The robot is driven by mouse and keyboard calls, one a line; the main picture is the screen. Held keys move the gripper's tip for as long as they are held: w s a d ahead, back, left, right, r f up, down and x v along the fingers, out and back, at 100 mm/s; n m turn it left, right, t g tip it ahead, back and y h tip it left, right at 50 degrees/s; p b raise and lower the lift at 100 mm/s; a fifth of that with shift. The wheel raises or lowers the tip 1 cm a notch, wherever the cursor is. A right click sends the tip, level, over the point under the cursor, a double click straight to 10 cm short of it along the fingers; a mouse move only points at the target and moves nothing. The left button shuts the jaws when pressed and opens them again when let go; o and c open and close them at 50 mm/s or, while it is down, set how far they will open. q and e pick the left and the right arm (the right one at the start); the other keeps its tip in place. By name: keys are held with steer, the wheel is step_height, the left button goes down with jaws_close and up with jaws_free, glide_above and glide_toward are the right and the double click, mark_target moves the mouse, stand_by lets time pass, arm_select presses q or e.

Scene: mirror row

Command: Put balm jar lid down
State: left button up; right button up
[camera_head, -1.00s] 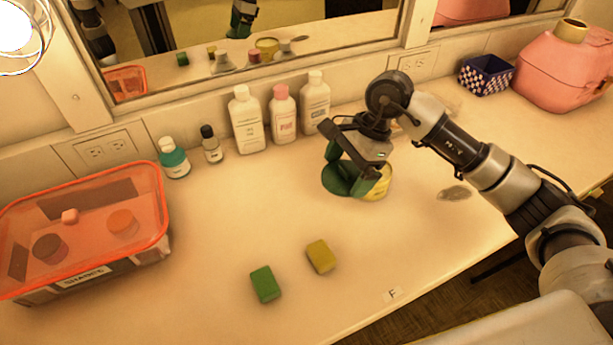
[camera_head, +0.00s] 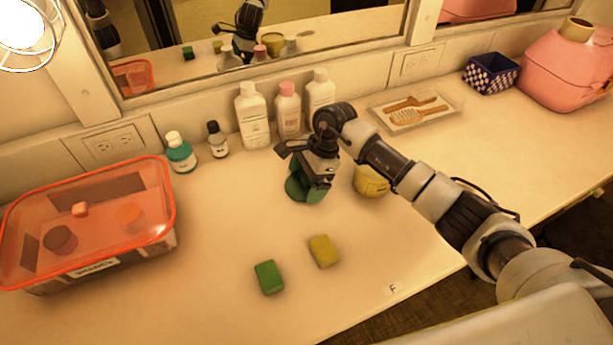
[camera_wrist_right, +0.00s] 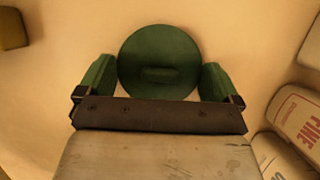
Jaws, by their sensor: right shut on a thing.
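The balm jar lid (camera_head: 296,190) is a dark green disc with a small raised bar on top. It also shows in the right wrist view (camera_wrist_right: 158,45), between two green fingers. My right gripper (camera_head: 312,188) is shut on the lid, left of the yellow balm jar (camera_head: 371,182). The jar is partly behind my right arm. The lid is low over the counter; I cannot tell whether it touches it. My left gripper is not in view.
A green block (camera_head: 269,277) and a yellow block (camera_head: 324,251) lie in front. A clear red-rimmed bin (camera_head: 168,215) stands left. Bottles (camera_head: 252,118) line the wall behind. A tray with a brush and comb (camera_head: 450,105) is back right. Counter between lid and bin is clear.

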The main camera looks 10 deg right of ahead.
steer(key=shift+f, duration=0.1)
steer(key=o, duration=0.5)
steer(key=shift+r, duration=0.3)
steer(key=v, duration=1.1)
steer(key=shift+d+r+b, duration=0.15)
steer(key=shift+r+b, duration=0.25)
steer(key=shift+w, duration=0.1)
